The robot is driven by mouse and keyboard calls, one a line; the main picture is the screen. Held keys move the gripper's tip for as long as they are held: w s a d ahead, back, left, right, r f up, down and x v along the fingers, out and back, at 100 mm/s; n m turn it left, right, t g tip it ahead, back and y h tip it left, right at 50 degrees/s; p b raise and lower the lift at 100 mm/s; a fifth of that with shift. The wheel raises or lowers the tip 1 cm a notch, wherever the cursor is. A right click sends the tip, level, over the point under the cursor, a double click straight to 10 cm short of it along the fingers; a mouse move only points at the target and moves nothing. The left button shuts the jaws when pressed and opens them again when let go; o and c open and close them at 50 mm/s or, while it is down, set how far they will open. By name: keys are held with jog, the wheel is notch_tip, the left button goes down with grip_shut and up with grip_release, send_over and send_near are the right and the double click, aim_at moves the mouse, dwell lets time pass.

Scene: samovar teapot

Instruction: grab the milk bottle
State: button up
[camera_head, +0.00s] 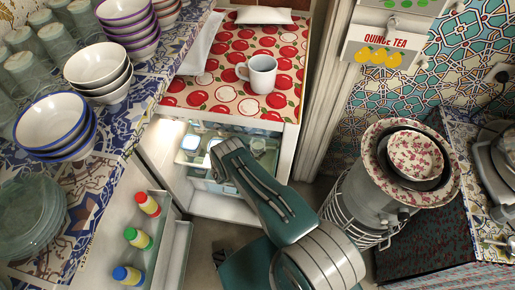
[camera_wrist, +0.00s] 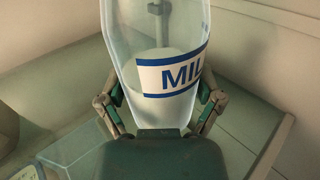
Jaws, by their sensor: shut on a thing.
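The milk bottle (camera_wrist: 172,72) is clear, with a white band lettered "MIL" in blue. It fills the upper middle of the wrist view, and its top is cut off by the picture edge. My gripper (camera_wrist: 160,108) is shut on the bottle, one finger against each side. The fingertips are partly hidden by the bottle. In the head view my arm reaches into the open fridge (camera_head: 226,206), and the gripper and bottle cannot be made out there.
The open fridge door (camera_head: 178,262) holds small bottles with red, green and blue caps. A white mug (camera_head: 259,74) stands on the apple-patterned fridge top. Stacked bowls (camera_head: 56,127) crowd the left counter.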

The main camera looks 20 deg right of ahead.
jog(key=shift+r, duration=0.2)
jog(key=shift+a+r, duration=0.1)
jog(key=shift+r, duration=0.55)
jog(key=s+a, duration=1.2)
jog(key=shift+s+a, duration=0.25)
jog(key=shift+s, duration=0.05)
